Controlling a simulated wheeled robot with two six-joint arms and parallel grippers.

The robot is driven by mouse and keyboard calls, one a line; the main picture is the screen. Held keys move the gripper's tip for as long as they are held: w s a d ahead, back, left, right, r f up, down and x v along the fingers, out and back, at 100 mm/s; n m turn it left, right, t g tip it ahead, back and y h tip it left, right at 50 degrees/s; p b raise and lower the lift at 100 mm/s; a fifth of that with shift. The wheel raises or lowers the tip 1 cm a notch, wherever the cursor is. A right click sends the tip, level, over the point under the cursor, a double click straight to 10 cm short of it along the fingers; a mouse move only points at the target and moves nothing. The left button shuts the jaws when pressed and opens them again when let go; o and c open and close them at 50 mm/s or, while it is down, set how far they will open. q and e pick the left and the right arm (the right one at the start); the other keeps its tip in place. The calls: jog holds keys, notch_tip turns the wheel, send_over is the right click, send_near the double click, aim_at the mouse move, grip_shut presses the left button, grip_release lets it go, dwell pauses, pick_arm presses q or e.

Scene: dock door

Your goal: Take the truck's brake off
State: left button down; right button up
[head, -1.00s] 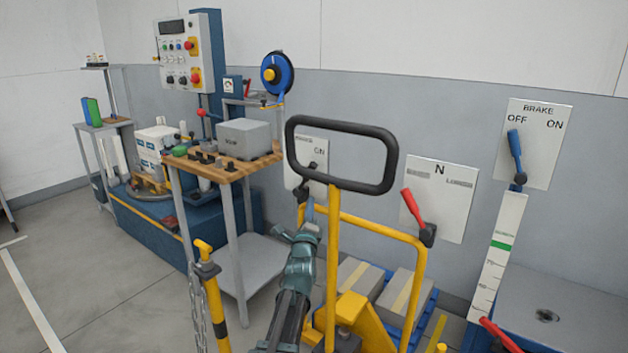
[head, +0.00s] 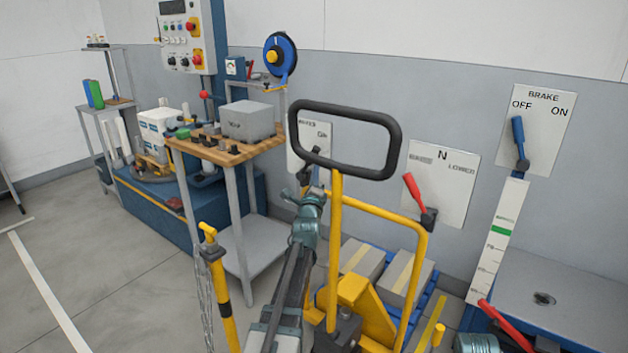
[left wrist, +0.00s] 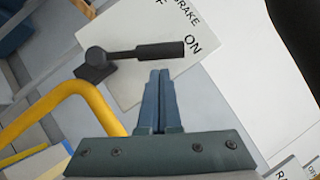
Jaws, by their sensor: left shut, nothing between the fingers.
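The truck's brake lever (head: 311,165) is black and sits on a white BRAKE plate (head: 327,140), seen through the yellow truck's black loop handle (head: 390,130). In the left wrist view the lever (left wrist: 150,51) lies across the plate (left wrist: 125,22), its grip end near the word ON. My left gripper (head: 317,190) is shut and empty, just below the lever in the head view. In the left wrist view its fingertips (left wrist: 160,74) point at the lever's grip, with a small apparent gap; contact cannot be told.
A second BRAKE plate (head: 545,115) with a blue lever (head: 519,140) stands right; a red lever (head: 414,190) is on an N/LOWER plate (head: 460,185). Another red lever (head: 505,325) is lower right. A yellow post (head: 219,285) with chain stands left. The truck's yellow frame (head: 424,250) is close beside my arm.

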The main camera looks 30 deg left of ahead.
pick_arm(q)
jog(key=x, duration=0.2)
jog(key=shift+w+a, duration=0.2)
jog(key=shift+w, duration=0.15)
jog(key=shift+r+p, duration=0.15)
jog(key=shift+p, duration=0.25)
